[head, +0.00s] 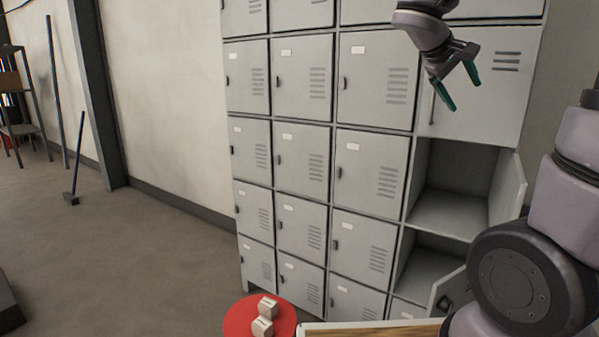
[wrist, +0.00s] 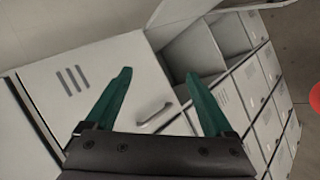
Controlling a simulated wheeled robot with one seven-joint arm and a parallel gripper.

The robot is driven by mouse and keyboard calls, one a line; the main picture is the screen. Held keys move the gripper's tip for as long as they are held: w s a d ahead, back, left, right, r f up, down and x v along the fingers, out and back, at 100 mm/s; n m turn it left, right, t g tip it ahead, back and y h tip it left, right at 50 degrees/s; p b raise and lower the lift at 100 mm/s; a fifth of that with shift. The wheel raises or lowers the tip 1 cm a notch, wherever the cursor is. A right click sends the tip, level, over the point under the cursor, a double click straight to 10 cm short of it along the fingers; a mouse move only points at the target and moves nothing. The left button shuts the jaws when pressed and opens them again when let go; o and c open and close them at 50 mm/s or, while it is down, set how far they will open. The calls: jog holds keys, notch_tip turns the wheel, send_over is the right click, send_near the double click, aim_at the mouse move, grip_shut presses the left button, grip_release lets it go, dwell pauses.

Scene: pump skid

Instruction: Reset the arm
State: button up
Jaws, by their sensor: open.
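My gripper (head: 459,88) is at the upper right in the head view, in front of a closed locker door (head: 500,75). Its two green fingers are apart with nothing between them. In the wrist view, my gripper (wrist: 158,98) also shows open, with the closed door (wrist: 75,85) and its handle (wrist: 155,113) beyond the fingers. I cannot tell the exact gap between the fingers and the door. My arm shows along the right side of the head view.
A grey locker bank (head: 374,165) fills the middle. Two compartments at right stand open: an upper one (head: 450,205) and a lower one (head: 425,270), their doors swung outward. A red round top (head: 234,320) holds white blocks (head: 263,326). The floor at left is mostly clear.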

jog(key=s+a+f+m+t+y, duration=0.2)
jog(key=s+a+m+y, duration=0.4)
jog(key=s+a+y, duration=0.5)
jog(key=shift+s+a+f+t, duration=0.4)
jog(key=shift+s+a+f, duration=0.45)
jog(key=shift+s+a, duration=1.2)
jog(key=shift+s+d, duration=0.45)
jog(key=shift+d, duration=0.05)
